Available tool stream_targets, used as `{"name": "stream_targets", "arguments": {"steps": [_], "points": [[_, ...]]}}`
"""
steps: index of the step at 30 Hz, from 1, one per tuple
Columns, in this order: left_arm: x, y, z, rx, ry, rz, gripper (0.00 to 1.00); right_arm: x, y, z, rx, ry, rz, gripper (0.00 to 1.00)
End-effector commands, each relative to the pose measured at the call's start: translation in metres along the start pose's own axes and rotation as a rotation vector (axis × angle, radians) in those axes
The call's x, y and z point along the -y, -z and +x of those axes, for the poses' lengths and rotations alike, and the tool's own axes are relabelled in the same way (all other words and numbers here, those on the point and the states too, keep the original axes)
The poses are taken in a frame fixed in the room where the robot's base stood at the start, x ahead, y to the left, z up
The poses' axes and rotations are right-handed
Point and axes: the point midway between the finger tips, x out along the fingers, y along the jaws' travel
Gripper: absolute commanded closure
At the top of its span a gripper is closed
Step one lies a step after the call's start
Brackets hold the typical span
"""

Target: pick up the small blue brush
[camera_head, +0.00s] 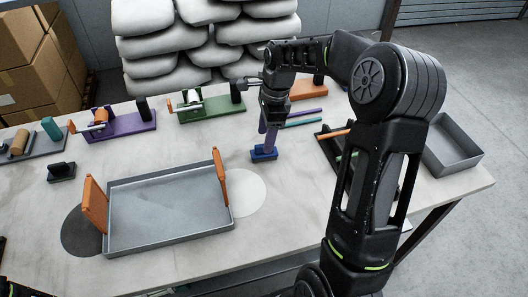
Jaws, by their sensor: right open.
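A small blue brush (264,154) is on the table, right of the grey tray and at the far edge of a white disc. Its blue block lies low on the table, and a purple-blue upright part (268,138) rises from it toward my gripper. My right gripper (270,122) is open and points down directly above the brush, around or just over the upright part. I cannot tell whether the fingers touch it. My left gripper does not show.
A grey tray (165,247) with two orange upright handles fills the front of the table (330,225). Purple (119,125) and green (212,112) fixtures stand behind. A black holder (329,148) and an empty grey bin (452,170) are at the right. White sacks (170,45) are stacked beyond.

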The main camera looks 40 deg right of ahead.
Motion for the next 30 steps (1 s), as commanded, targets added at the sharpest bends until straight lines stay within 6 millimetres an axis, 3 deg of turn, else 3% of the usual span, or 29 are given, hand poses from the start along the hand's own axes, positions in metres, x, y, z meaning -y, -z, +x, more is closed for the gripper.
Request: {"name": "stream_targets", "arguments": {"steps": [7, 18, 30], "points": [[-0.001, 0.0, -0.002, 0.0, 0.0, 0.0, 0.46, -0.001, 0.0, 0.005, 0.0, -0.002, 0.0, 0.43], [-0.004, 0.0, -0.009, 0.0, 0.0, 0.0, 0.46, -0.002, 0.003, 0.05, 0.0, -0.001, 0.0, 0.43], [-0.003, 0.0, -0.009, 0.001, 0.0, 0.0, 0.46, -0.002, 0.002, 0.052, 0.0, 0.0, 0.0, 0.43]]}}
